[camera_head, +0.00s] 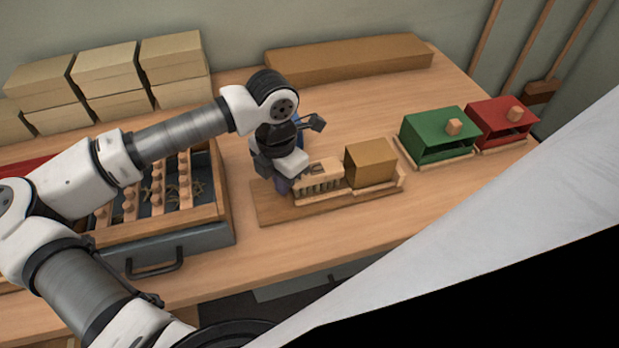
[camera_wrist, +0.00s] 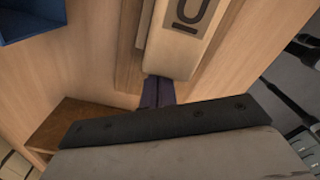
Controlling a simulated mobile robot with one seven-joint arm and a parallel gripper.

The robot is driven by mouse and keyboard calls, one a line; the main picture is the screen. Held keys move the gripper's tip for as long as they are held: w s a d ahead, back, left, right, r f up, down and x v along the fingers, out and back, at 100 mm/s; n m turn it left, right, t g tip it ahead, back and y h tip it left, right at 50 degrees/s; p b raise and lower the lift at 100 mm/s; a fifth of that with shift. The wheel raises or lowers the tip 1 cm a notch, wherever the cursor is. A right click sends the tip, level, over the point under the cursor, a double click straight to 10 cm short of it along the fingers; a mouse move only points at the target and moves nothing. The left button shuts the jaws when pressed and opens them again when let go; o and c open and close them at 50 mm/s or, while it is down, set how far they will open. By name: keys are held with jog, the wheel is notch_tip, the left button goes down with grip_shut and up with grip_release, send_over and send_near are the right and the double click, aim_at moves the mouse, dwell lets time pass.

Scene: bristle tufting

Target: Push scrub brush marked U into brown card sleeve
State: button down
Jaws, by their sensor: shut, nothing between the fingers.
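The scrub brush (camera_head: 318,177) is a pale wooden block with bristles below, lying on a wooden board (camera_head: 272,210). Its dark U mark shows on top in the wrist view (camera_wrist: 187,28). The brown card sleeve (camera_head: 371,163) is a box on the same board, to the right of the brush and in line with it. The brush's right end meets the sleeve's left side; I cannot tell whether any of it is inside. My gripper (camera_head: 284,187) is shut and empty at the brush's left end. In the wrist view its dark fingers (camera_wrist: 158,92) are right at that end, touching or nearly so.
A green box (camera_head: 437,134) and a red box (camera_head: 497,122) with wooden knobs stand at the right. A tray (camera_head: 222,195) of brush parts is at the left. Cartons (camera_head: 105,70) and a long brown box (camera_head: 350,60) line the back. The table in front of the board is clear.

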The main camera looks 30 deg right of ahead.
jog(key=shift+s+d+b, duration=0.2)
jog(key=shift+d, duration=0.4)
jog(key=shift+s+d+b, duration=0.15)
jog(key=shift+d, duration=0.45)
jog(key=shift+w+a+b, duration=0.25)
jog(key=shift+a+b, duration=0.2)
jog(key=shift+a, duration=0.3)
jog(key=shift+w+a+b, duration=0.2)
jog(key=shift+a+b, duration=0.2)
jog(key=shift+a, duration=0.35)
notch_tip(320, 180, up, 9)
jog(key=p, duration=0.4)
